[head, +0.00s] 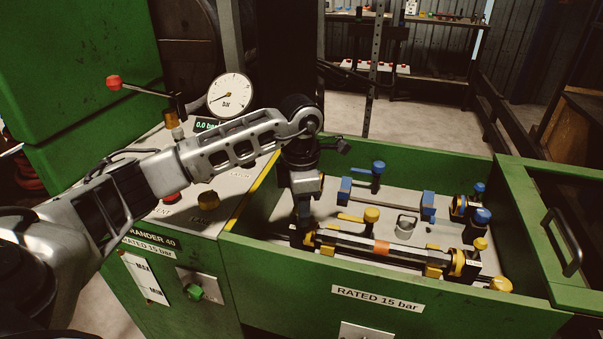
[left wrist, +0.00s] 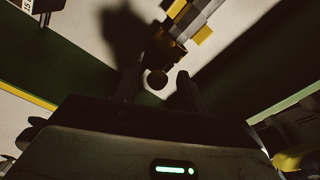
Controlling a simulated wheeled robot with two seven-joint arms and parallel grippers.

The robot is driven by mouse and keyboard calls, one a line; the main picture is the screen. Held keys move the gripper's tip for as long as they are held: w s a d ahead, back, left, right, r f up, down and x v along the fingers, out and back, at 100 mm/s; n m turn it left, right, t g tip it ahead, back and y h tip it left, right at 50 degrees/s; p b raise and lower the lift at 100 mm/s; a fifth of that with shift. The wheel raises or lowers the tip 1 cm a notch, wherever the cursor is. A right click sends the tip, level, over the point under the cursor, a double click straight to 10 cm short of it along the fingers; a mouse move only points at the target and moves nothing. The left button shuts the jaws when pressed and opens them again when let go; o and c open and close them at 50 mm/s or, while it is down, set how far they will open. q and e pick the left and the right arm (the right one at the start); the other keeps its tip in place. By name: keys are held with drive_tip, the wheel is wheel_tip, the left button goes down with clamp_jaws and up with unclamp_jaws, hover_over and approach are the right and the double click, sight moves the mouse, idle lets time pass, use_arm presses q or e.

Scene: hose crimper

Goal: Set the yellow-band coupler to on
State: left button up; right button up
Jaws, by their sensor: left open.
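My left gripper (head: 302,222) points down into the green box at the near left end of the yellow-marked hose assembly. A coupler with a yellow band (head: 310,237) sits there, partly hidden by my gripper. In the left wrist view, my two dark fingers (left wrist: 158,88) stand apart. A dark round knob (left wrist: 157,78) shows between their tips, below the yellow-banded part (left wrist: 176,42). I cannot tell whether the fingers touch it. Another yellow-banded fitting (head: 457,263) is at the assembly's right end. My right gripper is not in view.
Green box walls (head: 400,162) surround the fittings. A blue-marked assembly (head: 385,198) lies behind, with upright blue-topped (head: 378,168) and yellow-topped (head: 371,216) handles nearby. A control panel with a pressure gauge (head: 230,95) and a red-knobbed lever (head: 114,82) stands left.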

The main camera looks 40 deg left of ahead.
use_arm(q)
wheel_tip(320, 180, up, 15)
drive_tip(key=shift+f, duration=0.15)
idle(0.5)
